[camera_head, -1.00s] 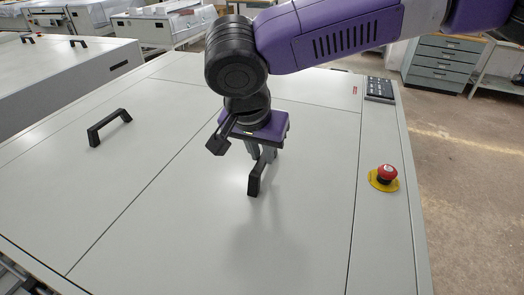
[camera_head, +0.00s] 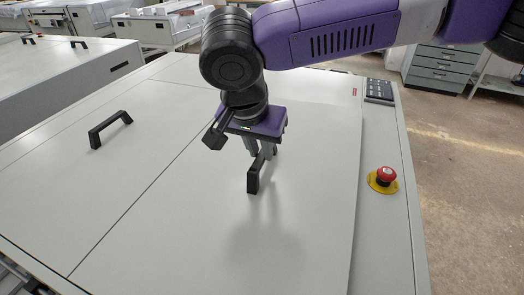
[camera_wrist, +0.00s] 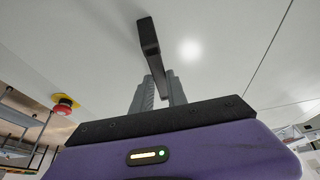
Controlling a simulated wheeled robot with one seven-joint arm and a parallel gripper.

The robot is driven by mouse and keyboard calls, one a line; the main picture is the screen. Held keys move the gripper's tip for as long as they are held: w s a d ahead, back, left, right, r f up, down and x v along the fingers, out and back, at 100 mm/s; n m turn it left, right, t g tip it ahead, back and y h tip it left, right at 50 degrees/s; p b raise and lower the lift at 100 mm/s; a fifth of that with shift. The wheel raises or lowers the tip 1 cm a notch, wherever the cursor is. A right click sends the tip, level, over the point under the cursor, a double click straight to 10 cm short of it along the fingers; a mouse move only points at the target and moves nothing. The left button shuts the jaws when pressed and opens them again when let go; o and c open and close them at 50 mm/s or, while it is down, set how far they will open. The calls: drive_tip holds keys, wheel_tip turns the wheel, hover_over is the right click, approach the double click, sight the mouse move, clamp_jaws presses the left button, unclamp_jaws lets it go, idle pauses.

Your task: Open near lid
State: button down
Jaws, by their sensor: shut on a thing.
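The near lid (camera_head: 180,215) is a large light grey panel on the plate processor, with a black bar handle (camera_head: 253,179). My gripper (camera_head: 261,152) is shut on this handle, gripping its far part from above. The lid's right edge stands slightly above the frame beside it, so the lid looks raised a little. In the wrist view the handle (camera_wrist: 149,38) runs out from between my gripper's grey fingers (camera_wrist: 158,88) over the pale lid surface (camera_wrist: 215,45). The exact contact is partly hidden by the fingers.
A second panel (camera_head: 60,170) with its own black handle (camera_head: 109,127) lies to the left. A red emergency stop button (camera_head: 386,174) on a yellow base and a dark keypad (camera_head: 379,89) sit on the right border. Grey drawers (camera_head: 441,67) stand behind.

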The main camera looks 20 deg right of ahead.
drive_tip(key=w+a+r+g+h+p, duration=0.1)
drive_tip(key=w+a+r+h+p, duration=0.1)
drive_tip(key=w+a+r+p, duration=0.6)
drive_tip(key=shift+w+a+r+n+g, duration=0.35)
drive_tip(key=shift+w+a+r, duration=0.9)
drive_tip(key=shift+r, duration=1.5)
drive_tip(key=shift+s+a, duration=0.2)
drive_tip(key=c, duration=1.5)
unclamp_jaws()
drive_tip(key=shift+c, duration=0.2)
drive_tip(key=shift+o, duration=1.1)
drive_tip(key=shift+w+a+f, duration=0.1)
drive_tip(key=shift+w+f, duration=0.15)
drive_tip(key=shift+w, duration=0.05)
drive_tip(key=shift+r, duration=0.3)
drive_tip(key=shift+d+r, duration=0.15)
drive_tip(key=shift+d, duration=0.05)
drive_tip(key=shift+r, duration=0.1)
